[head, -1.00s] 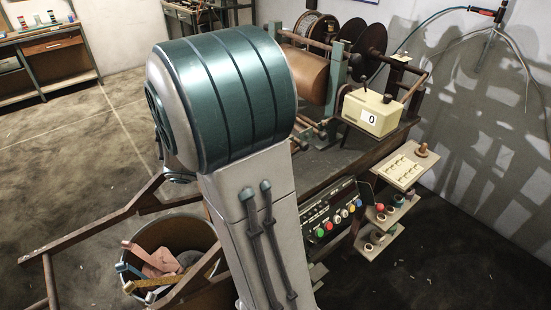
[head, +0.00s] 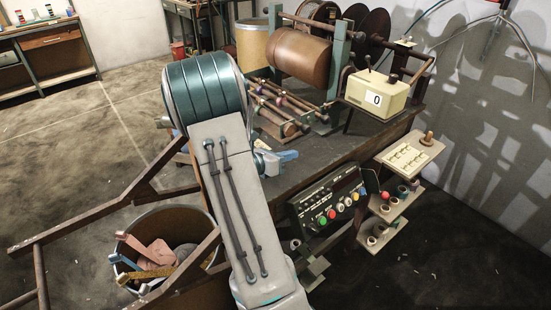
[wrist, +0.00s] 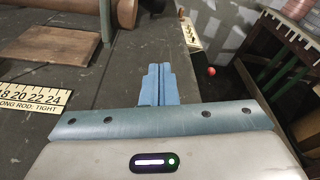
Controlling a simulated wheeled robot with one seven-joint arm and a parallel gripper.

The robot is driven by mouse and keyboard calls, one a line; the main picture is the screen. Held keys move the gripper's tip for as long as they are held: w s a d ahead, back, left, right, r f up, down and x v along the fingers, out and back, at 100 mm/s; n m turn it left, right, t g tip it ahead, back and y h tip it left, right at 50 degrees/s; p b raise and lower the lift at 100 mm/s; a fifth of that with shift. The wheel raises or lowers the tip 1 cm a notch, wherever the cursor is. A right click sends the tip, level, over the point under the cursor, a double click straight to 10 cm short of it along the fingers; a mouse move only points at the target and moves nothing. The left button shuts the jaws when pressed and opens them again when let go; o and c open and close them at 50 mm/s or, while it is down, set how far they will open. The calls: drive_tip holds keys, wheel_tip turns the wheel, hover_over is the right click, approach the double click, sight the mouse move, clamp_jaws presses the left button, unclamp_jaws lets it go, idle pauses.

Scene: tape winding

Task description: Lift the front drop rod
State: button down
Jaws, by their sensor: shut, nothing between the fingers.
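Several rods (head: 276,122) lie low across the bench under the big brown roll (head: 303,58). I cannot tell for certain which one is the front drop rod. A thick brown cylinder (wrist: 62,46) shows at the upper left of the wrist view, apart from my fingers. My arm hides part of the rods' left side.
A control panel (head: 328,203) with coloured buttons hangs on the bench's near side. A cream counter box (head: 376,92) reading 0 stands at right. A ruler label (wrist: 30,97) lies on the bench. A bin (head: 130,249) of scraps stands at lower left.

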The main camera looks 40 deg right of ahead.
drive_tip(key=shift+x, duration=1.1)
drive_tip(key=shift+w+d+r+p, duration=0.15)
drive_tip(key=shift+d+r, duration=0.15)
drive_tip(key=shift+r, duration=0.25)
drive_tip(key=shift+w+d+r+p, duration=0.15)
drive_tip(key=shift+d+r, duration=0.2)
drive_tip(key=shift+r, duration=0.25)
drive_tip(key=shift+w+d+r, duration=0.1)
drive_tip(key=shift+d+r, duration=0.25)
drive_tip(key=shift+r, duration=0.25)
drive_tip(key=shift+r, duration=0.1)
